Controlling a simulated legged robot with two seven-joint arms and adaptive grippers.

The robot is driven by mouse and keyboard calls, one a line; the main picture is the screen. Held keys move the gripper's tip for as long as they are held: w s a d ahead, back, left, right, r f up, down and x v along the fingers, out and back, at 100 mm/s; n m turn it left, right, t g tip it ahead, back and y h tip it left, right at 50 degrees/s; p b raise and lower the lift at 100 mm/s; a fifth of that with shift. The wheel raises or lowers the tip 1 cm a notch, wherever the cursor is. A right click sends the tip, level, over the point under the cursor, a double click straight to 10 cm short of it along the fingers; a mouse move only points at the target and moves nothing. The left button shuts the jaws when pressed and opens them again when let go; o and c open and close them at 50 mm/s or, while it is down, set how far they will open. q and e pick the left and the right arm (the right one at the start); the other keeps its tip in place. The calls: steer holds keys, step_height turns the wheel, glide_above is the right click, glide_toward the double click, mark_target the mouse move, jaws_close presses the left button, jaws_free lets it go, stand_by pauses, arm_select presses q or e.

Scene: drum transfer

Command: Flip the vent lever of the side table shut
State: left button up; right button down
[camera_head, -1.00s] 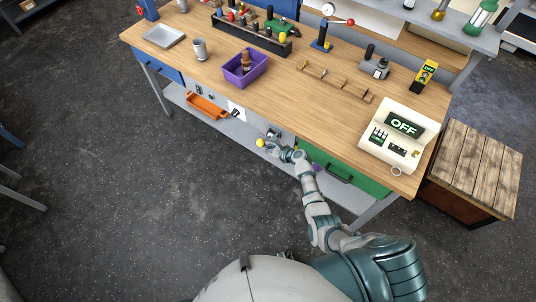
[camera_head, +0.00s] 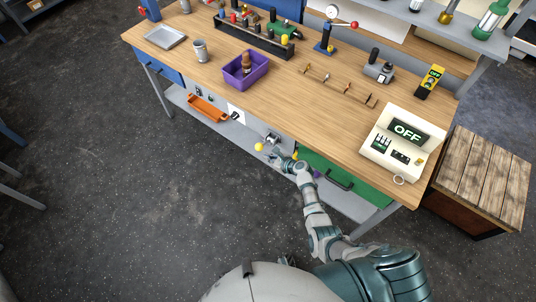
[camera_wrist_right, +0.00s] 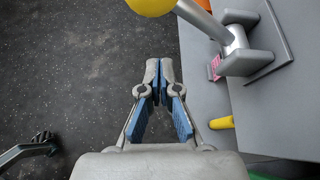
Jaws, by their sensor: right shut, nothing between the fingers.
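The vent lever is a grey rod with a yellow ball knob (camera_head: 259,147), on the front of the wooden-topped table (camera_head: 270,85). In the right wrist view the yellow knob (camera_wrist_right: 150,5) is cut by the top edge. Its rod (camera_wrist_right: 203,19) slants down right to a grey pivot bracket (camera_wrist_right: 243,45) on a plate. The rod stands out from the table front. My right gripper (camera_head: 268,155) is beside the lever, just below the knob in the picture. Its fingertips (camera_wrist_right: 160,68) are together, empty, with a visible gap to knob and rod. My left gripper is out of view.
A yellow part (camera_wrist_right: 221,122) sticks out right of my fingers. A green drawer front (camera_head: 335,175) lies right of the lever, an orange bin (camera_head: 207,108) left. A box reading OFF (camera_head: 404,137) stands on the tabletop. The dark floor (camera_head: 130,190) before the table is clear.

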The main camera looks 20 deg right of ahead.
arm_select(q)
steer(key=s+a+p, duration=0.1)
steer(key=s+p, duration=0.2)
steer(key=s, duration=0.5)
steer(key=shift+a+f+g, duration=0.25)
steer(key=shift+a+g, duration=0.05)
arm_select(e)
steer(key=v, duration=0.9)
steer(key=shift+d+r, duration=0.3)
